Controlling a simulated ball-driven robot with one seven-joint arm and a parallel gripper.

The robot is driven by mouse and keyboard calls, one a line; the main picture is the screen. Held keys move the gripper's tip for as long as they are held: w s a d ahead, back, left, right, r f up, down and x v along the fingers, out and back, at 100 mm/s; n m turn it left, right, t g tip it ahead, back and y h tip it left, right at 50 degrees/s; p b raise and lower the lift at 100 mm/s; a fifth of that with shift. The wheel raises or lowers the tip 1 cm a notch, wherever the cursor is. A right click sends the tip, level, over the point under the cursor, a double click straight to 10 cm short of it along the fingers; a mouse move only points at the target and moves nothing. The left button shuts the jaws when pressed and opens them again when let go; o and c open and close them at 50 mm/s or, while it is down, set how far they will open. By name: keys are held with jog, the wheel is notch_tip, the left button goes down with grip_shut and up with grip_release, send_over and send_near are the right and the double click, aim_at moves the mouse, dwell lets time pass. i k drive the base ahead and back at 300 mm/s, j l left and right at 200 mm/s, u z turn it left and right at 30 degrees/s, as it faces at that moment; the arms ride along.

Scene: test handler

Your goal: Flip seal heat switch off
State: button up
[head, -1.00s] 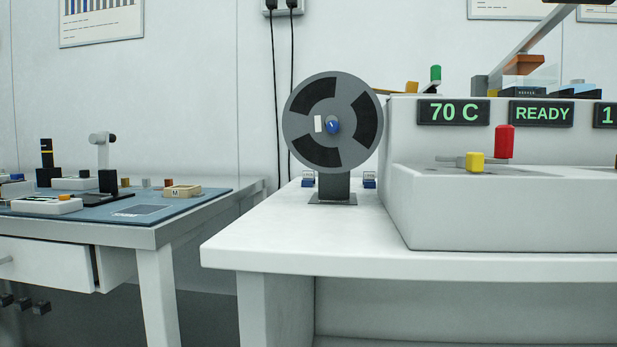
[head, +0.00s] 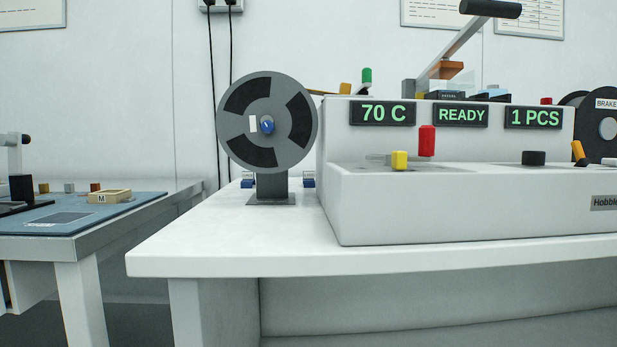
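The white handler machine (head: 450,215) stands on a white bench, its displays reading 70 C (head: 382,113), READY (head: 460,116) and 1 PCS (head: 533,117). On its lower deck are an upright red-capped control (head: 427,140), a yellow-capped control (head: 399,160), a black knob (head: 533,158) and a tilted orange-tipped lever (head: 578,152). No readable label shows which of these is the seal heat switch. My gripper is not in view.
A grey reel (head: 236,145) on a stand is left of the machine. A black reel (head: 605,125) marked BRAKE is at the right edge. A black-handled lever (head: 490,9) rises above the machine. The bench front (head: 230,245) is clear. A blue-matted table (head: 75,215) stands left.

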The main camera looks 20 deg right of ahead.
aim_at(581, 161)
jog(key=i+j+z, duration=0.25)
jog(key=i+j, duration=0.25)
jog(key=j, duration=0.25)
jog(key=i+j+z, duration=0.25)
jog(key=i+j, duration=0.2)
jog(key=j, duration=0.35)
